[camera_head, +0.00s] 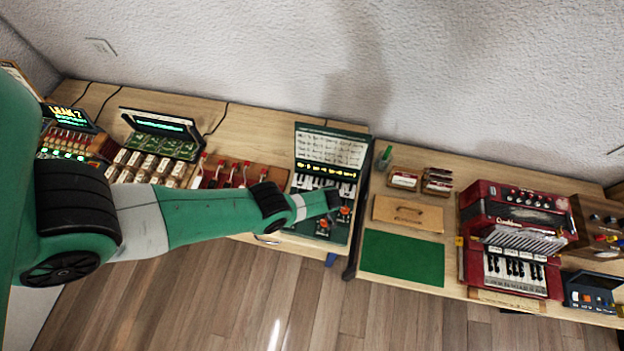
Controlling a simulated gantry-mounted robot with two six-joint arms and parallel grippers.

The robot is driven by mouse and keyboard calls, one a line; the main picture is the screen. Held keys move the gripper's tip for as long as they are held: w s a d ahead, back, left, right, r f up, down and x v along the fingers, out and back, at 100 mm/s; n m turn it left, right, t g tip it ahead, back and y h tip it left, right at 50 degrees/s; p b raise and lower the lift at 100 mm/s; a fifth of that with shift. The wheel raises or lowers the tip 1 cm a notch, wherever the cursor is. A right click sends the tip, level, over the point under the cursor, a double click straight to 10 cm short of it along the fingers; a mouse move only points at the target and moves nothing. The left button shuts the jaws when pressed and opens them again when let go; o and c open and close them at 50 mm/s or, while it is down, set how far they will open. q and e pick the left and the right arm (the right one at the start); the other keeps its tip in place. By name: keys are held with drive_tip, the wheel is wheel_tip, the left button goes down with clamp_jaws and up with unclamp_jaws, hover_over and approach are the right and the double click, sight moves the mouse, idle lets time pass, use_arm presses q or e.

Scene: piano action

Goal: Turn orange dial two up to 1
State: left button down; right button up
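The dark green unit (300,178) with a small keyboard stands at the right end of the left table, its lid raised with lines of writing on a pale panel (330,149). Small orange dials show on its front part: one (346,211) at the right and another (322,233) lower left. They are too small to read their settings, and I cannot tell which is dial two. My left arm reaches across from the left, and its gripper (335,199) is over the unit, close to the right orange dial. Its fingers are too small and dark to make out. My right gripper is not in view.
My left arm passes over a row of red-topped parts (232,172) on the left table. A circuit-board case (160,140) stands farther left. On the right table are a green mat (402,257), a wooden board (408,213) and a red accordion (515,235).

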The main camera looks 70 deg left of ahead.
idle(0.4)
use_arm(q)
drive_tip(key=shift+c, duration=2.3)
unclamp_jaws()
drive_tip(key=p+v, duration=1)
drive_tip(key=v, duration=0.1)
drive_tip(key=shift+r, duration=0.3)
drive_tip(key=shift+w+d, duration=0.1)
